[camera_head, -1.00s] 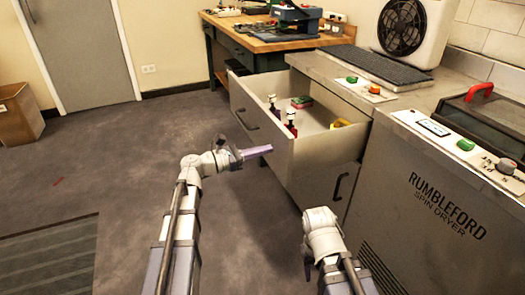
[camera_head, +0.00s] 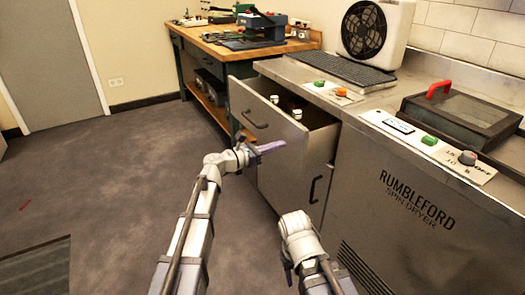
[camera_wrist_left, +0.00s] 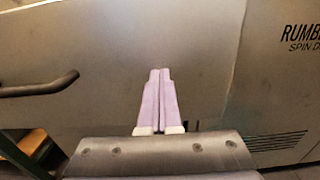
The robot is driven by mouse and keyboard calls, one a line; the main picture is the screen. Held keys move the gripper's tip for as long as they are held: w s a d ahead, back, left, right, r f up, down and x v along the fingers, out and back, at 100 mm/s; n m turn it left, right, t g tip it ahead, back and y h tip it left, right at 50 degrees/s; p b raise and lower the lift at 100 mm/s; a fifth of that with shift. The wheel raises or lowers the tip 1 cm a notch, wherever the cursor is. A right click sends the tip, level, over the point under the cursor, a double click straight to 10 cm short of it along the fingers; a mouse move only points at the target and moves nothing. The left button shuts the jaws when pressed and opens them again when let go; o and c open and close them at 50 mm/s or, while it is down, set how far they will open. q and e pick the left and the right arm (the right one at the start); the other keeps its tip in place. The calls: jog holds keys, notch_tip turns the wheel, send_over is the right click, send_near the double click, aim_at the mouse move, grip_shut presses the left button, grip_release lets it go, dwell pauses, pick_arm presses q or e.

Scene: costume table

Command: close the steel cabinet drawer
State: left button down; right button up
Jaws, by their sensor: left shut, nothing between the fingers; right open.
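The steel cabinet drawer (camera_head: 279,137) stands partly open, its plain metal front facing my left arm and its bar handle (camera_head: 254,119) near the left side. White-topped bottles (camera_head: 297,113) show inside; the rest of the contents is hidden. My left gripper (camera_head: 272,146) is shut and empty, its pale purple fingers in front of the drawer's face. In the left wrist view the fingers (camera_wrist_left: 160,74) point at the drawer front (camera_wrist_left: 110,55), right of the handle (camera_wrist_left: 40,86); I cannot tell whether they touch. My right gripper (camera_head: 288,268) is open, low, and mostly hidden by its wrist.
The spin dryer (camera_head: 400,215) stands right of the drawer, close to my right arm. A second handle (camera_head: 315,189) is on the panel below. A workbench (camera_head: 215,50) stands behind. A fan (camera_head: 366,30) is on the counter.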

pick_arm(q)
jog(key=x, duration=1.4)
jog(key=shift+w, duration=0.1)
jog(key=shift+w+d, duration=0.15)
jog(key=shift+d, duration=0.15)
jog(key=shift+w+r, duration=0.1)
jog(key=shift+w, duration=0.05)
pick_arm(e)
jog(key=shift+a, duration=0.1)
pick_arm(q)
jog(key=shift+s+a, duration=0.2)
jog(key=shift+s, duration=0.1)
jog(key=v, duration=1.4)
pick_arm(e)
jog(key=shift+a, duration=0.75)
